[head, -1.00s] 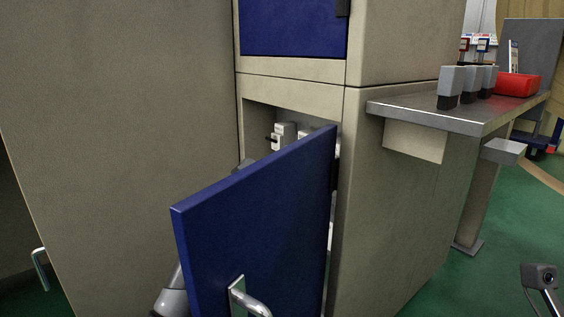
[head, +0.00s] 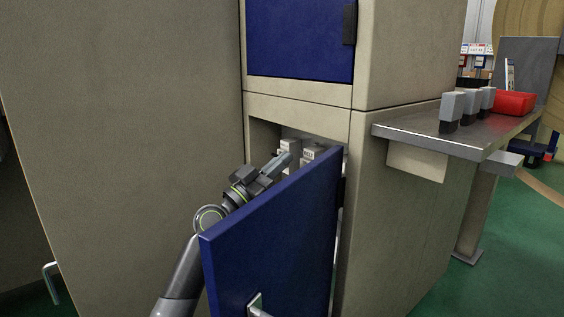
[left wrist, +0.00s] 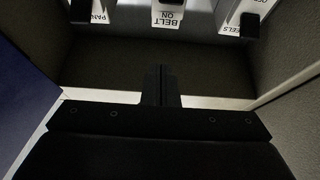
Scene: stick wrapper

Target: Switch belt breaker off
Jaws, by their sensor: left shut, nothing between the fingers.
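In the left wrist view, the belt breaker (left wrist: 168,17) is at the top middle, with an upside-down white label reading BELT ON and a dark lever at the top edge. My left gripper (left wrist: 160,72) is shut and empty, its tips a little apart from the label in the picture. In the head view my left gripper (head: 287,160) reaches over the blue door into the cabinet opening, near the grey-white breakers (head: 309,153). There I cannot tell which breaker is the belt one. My right gripper is out of view.
Other labelled breakers flank it, one at the left (left wrist: 99,12) and one at the right (left wrist: 238,20). The open blue door (head: 275,235) stands in front of the compartment. A metal shelf (head: 440,135) with a red bin (head: 514,103) is to the right.

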